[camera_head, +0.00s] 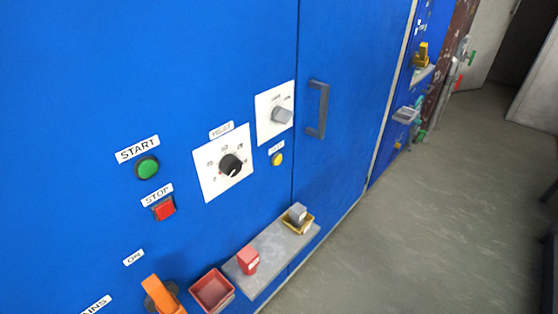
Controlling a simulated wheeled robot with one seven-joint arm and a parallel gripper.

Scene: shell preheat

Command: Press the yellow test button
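A small round yellow button (277,159) sits on the blue cabinet front, under a small white label that is too small to read surely. It is below a white plate with a grey rotary switch (282,115) and right of the black dial (231,164). Nothing covers the button. My gripper does not show in the head view.
A green START button (147,167), a red STOP button (164,208) and an orange handle (161,294) are on the left. A grey shelf (272,250) with small blocks juts out below the button. A grey door handle (318,109) stands out to the right. Floor on the right is clear.

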